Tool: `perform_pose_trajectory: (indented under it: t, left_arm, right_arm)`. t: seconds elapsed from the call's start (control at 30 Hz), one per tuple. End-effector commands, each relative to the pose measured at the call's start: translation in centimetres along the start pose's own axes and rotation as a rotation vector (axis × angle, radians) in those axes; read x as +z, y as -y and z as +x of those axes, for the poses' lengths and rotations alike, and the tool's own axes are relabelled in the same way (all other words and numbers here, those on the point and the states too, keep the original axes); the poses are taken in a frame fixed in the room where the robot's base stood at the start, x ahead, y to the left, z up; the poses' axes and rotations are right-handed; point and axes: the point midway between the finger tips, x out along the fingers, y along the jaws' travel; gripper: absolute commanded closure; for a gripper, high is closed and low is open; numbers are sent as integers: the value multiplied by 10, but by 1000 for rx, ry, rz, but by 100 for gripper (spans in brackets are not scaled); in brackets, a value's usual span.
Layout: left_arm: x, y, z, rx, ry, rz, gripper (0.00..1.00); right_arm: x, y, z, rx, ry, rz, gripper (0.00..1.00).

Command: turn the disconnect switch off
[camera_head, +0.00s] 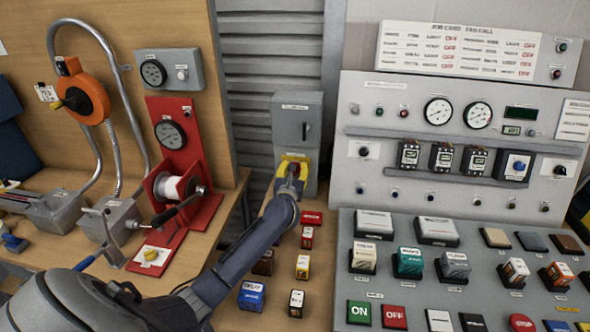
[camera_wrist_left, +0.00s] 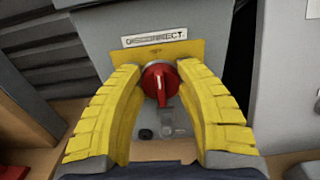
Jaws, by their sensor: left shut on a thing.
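The disconnect switch is a red rotary knob (camera_wrist_left: 152,88) on a yellow plate (camera_wrist_left: 176,47) under a label reading DISCONNECT (camera_wrist_left: 154,37). A pale mark on the knob stands roughly upright. The switch sits on a grey box (camera_head: 292,115) in the middle of the head view. My left gripper (camera_head: 291,168) is at the lower front of this box. In the left wrist view the yellow fingers of my left gripper (camera_wrist_left: 160,74) are shut on the knob from both sides. In the head view the gripper hides the knob. My right gripper is not in view.
A red stand with a gauge and spool (camera_head: 174,187) is left of my arm. A control panel (camera_head: 400,180) with gauges and a sloped button console (camera_head: 400,290) stand to the right. Small labelled blocks (camera_head: 251,295) lie on the bench below the box.

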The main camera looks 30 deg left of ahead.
Motion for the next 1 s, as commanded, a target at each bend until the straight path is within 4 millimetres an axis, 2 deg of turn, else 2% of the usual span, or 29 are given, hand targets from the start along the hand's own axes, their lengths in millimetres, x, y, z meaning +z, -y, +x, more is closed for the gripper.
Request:
perform_pose_trajectory:
  t: [0.63,0.67,0.87,1.0]
  left_arm:
    - [2,-1,1,0,3,-46,93]
    - [2,-1,1,0,3,-46,62]
    - [1,-1,0,0,2,-45,39]
    - [1,0,0,0,1,-45,39]
  right_arm:
    - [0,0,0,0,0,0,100]
    - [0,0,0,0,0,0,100]
    - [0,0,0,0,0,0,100]
    - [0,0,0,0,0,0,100]
